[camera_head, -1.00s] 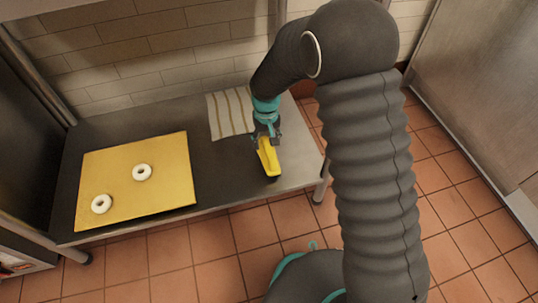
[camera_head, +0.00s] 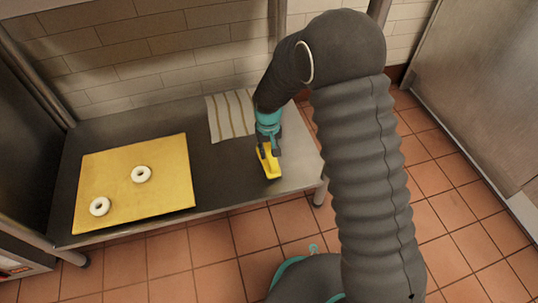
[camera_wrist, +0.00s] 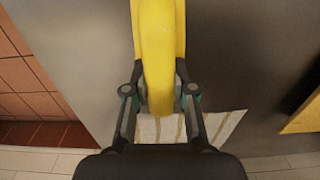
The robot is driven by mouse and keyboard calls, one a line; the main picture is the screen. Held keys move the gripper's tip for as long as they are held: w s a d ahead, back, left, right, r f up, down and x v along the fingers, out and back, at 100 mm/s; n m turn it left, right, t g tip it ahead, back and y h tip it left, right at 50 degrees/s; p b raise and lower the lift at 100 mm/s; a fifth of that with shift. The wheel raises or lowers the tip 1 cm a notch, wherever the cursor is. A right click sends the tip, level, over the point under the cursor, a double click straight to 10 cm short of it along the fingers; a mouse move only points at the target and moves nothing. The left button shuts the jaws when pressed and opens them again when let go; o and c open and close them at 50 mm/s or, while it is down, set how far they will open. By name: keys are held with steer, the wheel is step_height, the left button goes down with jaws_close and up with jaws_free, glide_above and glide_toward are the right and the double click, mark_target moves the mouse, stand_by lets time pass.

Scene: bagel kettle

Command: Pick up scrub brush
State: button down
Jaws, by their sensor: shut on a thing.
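The scrub brush (camera_head: 267,164) is yellow and shows at the right end of the metal table (camera_head: 222,172) in the head view. My gripper (camera_head: 268,147) points down over it and is shut on its handle. In the wrist view the yellow brush (camera_wrist: 158,50) runs up from between my gripper's fingers (camera_wrist: 159,100), one on each side of it. The brush's underside is hidden, so I cannot tell whether it touches the table.
A yellow board (camera_head: 135,195) with two white bagels (camera_head: 141,174) (camera_head: 100,206) lies on the table's left part. A striped cloth (camera_head: 228,115) lies behind the brush. A tiled wall (camera_head: 150,65) stands behind the table. Bare table lies between board and brush.

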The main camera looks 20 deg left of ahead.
steer(key=shift+r, duration=0.5)
steer(key=r, duration=0.2)
steer(key=r+p, duration=0.1)
steer(key=r, duration=0.1)
steer(key=shift+s+d, duration=0.15)
steer(key=shift+d, duration=0.25)
steer(key=s+d+r+p, duration=0.1)
steer(key=s+d+r, duration=0.3)
steer(key=d, duration=0.6)
step_height(320, 180, up, 2)
steer(key=shift+s, duration=0.15)
